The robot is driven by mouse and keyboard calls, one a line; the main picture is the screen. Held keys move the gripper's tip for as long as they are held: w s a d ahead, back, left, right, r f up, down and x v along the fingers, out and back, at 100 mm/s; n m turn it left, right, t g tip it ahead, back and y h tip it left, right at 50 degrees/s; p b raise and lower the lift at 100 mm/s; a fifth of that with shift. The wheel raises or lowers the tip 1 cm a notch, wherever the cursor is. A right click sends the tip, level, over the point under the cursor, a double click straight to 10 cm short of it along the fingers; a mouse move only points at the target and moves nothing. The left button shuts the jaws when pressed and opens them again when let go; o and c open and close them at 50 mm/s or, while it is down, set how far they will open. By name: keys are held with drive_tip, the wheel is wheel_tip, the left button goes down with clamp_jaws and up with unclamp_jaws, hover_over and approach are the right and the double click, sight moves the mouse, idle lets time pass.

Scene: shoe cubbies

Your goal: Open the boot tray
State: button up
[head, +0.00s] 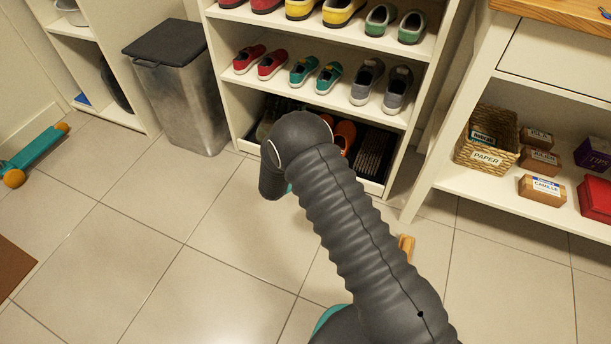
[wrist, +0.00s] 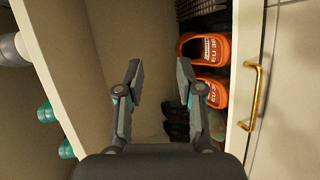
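The boot tray (wrist: 244,75) is a low white drawer at the bottom of the shoe cubby, with a brass bar handle (wrist: 257,96) on its front. In the head view the tray's front edge (head: 371,187) looks about level with the cubby's front, but my arm covers its middle. Orange shoes (wrist: 205,50) with size labels, darker green shoes (wrist: 177,130) and a dark ridged thing lie in the tray. My gripper (wrist: 159,72) is open and empty in the wrist view. The handle is to the right of its fingers, not between them. In the head view my fingers are hidden behind my arm.
The cubby's shelves (head: 318,97) above hold several pairs of shoes. A lidded metal bin (head: 185,105) stands to the left. A teal scooter-like thing (head: 36,150) lies far left. The tiled floor in front is mostly clear.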

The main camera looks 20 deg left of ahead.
drive_tip(key=s+a+f+n+y, duration=0.1)
drive_tip(key=s+a+f, duration=0.1)
drive_tip(key=f, duration=0.3)
drive_tip(key=s+a+f+n+t+y, duration=0.1)
drive_tip(key=s+a+f+y, duration=0.1)
drive_tip(key=a+f, duration=0.2)
drive_tip(key=s+a+f+n+t+y+b, duration=0.1)
drive_tip(key=s+a+f+n+y, duration=0.1)
drive_tip(key=f, duration=0.5)
drive_tip(key=shift+s+a+f, duration=0.15)
drive_tip(key=shift+s+a, duration=0.2)
drive_tip(key=shift+a, duration=0.1)
drive_tip(key=shift+w+f+y, duration=0.1)
drive_tip(key=shift+f+y, duration=0.1)
drive_tip(key=shift+y, duration=0.1)
drive_tip(key=shift+w+f, duration=0.1)
drive_tip(key=shift+w, duration=0.25)
drive_tip(key=b+x, duration=0.1)
drive_tip(key=x, duration=1.1)
drive_tip(key=shift+w+d+b, duration=0.1)
drive_tip(key=shift+w+b, duration=0.25)
clamp_jaws()
